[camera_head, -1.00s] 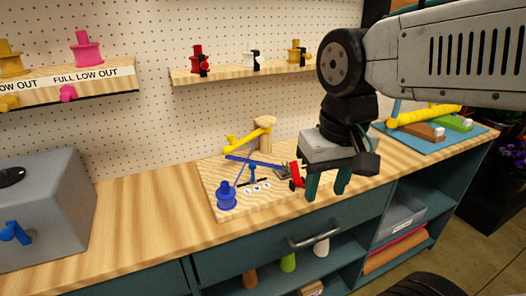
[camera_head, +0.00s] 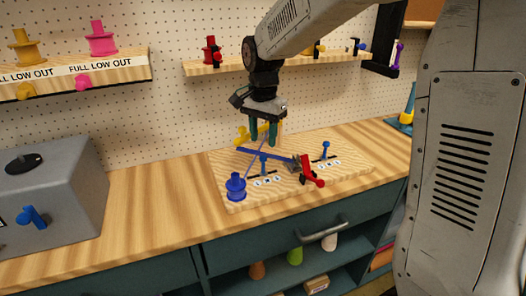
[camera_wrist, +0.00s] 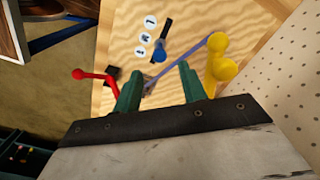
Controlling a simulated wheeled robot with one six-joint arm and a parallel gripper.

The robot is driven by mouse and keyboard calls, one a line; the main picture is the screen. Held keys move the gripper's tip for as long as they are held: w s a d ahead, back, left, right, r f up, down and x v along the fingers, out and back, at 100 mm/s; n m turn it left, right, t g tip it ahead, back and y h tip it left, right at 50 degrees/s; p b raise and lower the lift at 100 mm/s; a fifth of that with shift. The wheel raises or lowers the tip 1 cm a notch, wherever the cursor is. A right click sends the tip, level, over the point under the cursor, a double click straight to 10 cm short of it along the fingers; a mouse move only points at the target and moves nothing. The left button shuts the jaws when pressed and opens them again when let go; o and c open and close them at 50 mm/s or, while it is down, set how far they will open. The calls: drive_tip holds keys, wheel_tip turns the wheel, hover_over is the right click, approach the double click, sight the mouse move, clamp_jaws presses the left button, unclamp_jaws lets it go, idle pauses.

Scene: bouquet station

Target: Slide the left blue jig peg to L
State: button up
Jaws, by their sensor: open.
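The left blue jig peg (camera_head: 263,160) stands upright in a short dark slot on the wooden jig board (camera_head: 350,167), with small white letter labels in front. In the head view it looks near the slot's middle. The wrist view shows its round blue head (camera_wrist: 160,56) by one end of the visible slot. My gripper (camera_head: 263,138) is open and empty, pointing down above the board's back part, behind the peg. In the wrist view the peg head lies just beyond the gap between my fingertips (camera_wrist: 155,78). A second blue peg (camera_head: 325,149) stands in the right slot.
A long blue bar (camera_head: 268,154) crosses the board beside the left peg. A blue spool (camera_head: 236,186), a red-handled tool (camera_head: 311,174) and a yellow rounded part (camera_wrist: 221,62) are close by. A grey box (camera_head: 50,190) stands at the left; bare tabletop lies between.

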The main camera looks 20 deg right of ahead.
sight(263, 156)
wheel_tip(263, 156, down, 5)
drive_tip(key=shift+f, duration=0.15)
clamp_jaws()
